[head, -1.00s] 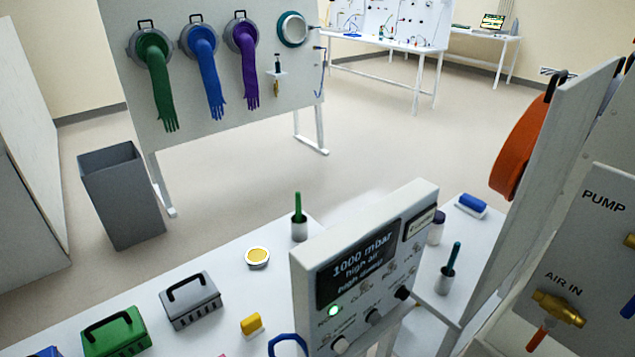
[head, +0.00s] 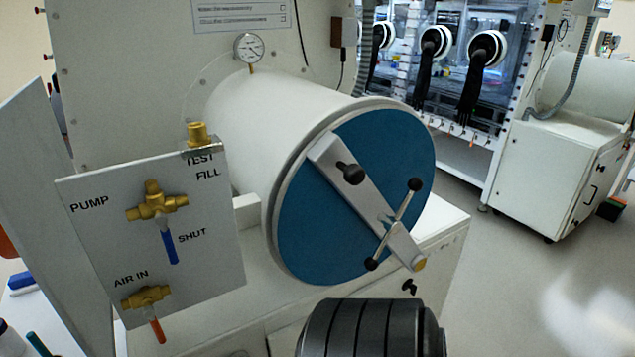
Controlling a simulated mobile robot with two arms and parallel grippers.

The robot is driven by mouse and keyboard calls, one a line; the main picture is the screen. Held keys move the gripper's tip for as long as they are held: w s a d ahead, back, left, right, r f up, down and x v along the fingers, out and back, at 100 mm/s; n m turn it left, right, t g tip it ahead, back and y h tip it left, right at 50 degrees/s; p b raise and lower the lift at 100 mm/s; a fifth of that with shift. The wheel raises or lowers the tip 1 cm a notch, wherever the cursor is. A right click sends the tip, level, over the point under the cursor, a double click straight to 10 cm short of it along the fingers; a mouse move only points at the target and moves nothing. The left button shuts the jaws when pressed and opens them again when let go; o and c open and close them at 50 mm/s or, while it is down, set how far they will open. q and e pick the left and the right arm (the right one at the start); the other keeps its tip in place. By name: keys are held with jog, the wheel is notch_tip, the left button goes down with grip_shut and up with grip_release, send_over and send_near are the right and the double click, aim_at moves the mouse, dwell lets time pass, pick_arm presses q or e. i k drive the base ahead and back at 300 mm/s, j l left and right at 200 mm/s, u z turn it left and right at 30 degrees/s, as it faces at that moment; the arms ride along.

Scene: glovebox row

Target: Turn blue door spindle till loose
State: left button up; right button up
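The blue door (head: 330,225) is a round disc closing the end of a white horizontal cylinder (head: 275,105) in the head view. A grey metal bar (head: 338,178) lies diagonally across the door and carries a black knob (head: 351,173) near its upper end. The spindle is a thin T-handle (head: 396,222) with black ball ends, set on the lower half of the bar and tilted. The bar's lower right end has a brass-coloured piece (head: 419,264). Neither gripper's fingers show. A dark ribbed cylinder (head: 370,328) at the bottom edge may be part of my arm.
A valve panel (head: 205,262) marked PUMP, SHUT and AIR IN stands left of the door, with a blue lever (head: 169,247) and an orange one (head: 157,330). A gauge (head: 249,47) sits above the cylinder. Open floor (head: 510,290) lies to the right.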

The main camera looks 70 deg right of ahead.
aim_at(392, 225)
jog(key=z, duration=2.85)
jog(key=i+l+u, duration=0.1)
jog(key=u, duration=0.4)
jog(key=i+l+u, duration=0.1)
jog(key=u, duration=0.35)
jog(key=l+u, duration=0.2)
jog(key=u, duration=0.3)
jog(key=l+u, duration=0.2)
jog(key=u, duration=0.25)
jog(key=l+u, duration=0.2)
jog(key=u, duration=0.3)
jog(key=i, duration=0.05)
